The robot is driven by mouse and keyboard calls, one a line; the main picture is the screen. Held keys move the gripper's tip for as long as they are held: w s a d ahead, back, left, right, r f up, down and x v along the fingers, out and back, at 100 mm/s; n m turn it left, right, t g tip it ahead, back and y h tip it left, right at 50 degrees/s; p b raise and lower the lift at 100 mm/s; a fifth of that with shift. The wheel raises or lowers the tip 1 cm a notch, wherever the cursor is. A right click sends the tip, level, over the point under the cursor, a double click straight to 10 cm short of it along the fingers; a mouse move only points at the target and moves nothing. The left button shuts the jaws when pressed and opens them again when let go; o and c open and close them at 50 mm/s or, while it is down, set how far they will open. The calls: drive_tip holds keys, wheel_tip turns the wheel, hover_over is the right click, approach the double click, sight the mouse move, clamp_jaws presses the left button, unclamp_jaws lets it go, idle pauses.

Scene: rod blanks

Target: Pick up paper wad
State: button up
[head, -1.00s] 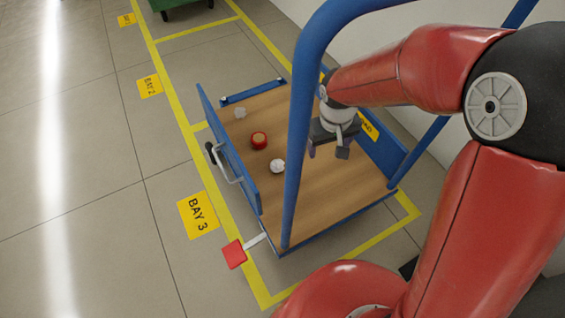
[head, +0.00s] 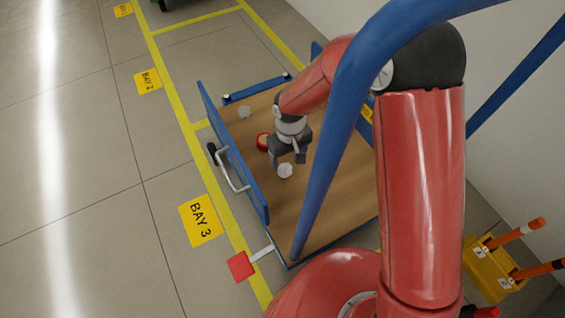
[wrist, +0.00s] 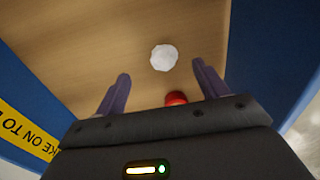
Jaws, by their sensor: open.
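The paper wad looks like a small white crumpled lump (head: 285,171) on the wooden deck of the blue cart. In the wrist view the white wad (wrist: 163,57) lies ahead of the fingers, a little apart from them, roughly centred between their lines. My gripper (head: 288,158) is over the deck, just above and beside the wad in the head view. In the wrist view its two fingers (wrist: 160,82) are spread, with nothing held between them.
A red round object (head: 262,141) lies on the deck behind my gripper, partly hidden. A small greyish lump (head: 244,112) lies farther back. Blue side panels (head: 235,155) bound the deck. The cart's blue tubular handle (head: 335,130) rises in front of my arm.

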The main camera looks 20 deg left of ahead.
sight(285, 166)
drive_tip(key=shift+w+a+f, duration=0.15)
drive_tip(key=shift+a+f, duration=0.05)
drive_tip(key=shift+f, duration=0.2)
drive_tip(key=f, duration=0.2)
drive_tip(key=f+b, duration=0.1)
drive_tip(key=f, duration=0.1)
drive_tip(key=a+f, duration=0.1)
drive_tip(key=f, duration=0.2)
drive_tip(key=shift+w+f+b, duration=0.1)
drive_tip(key=shift+w+b, duration=0.05)
drive_tip(key=shift+b, duration=0.2)
drive_tip(key=c, duration=1)
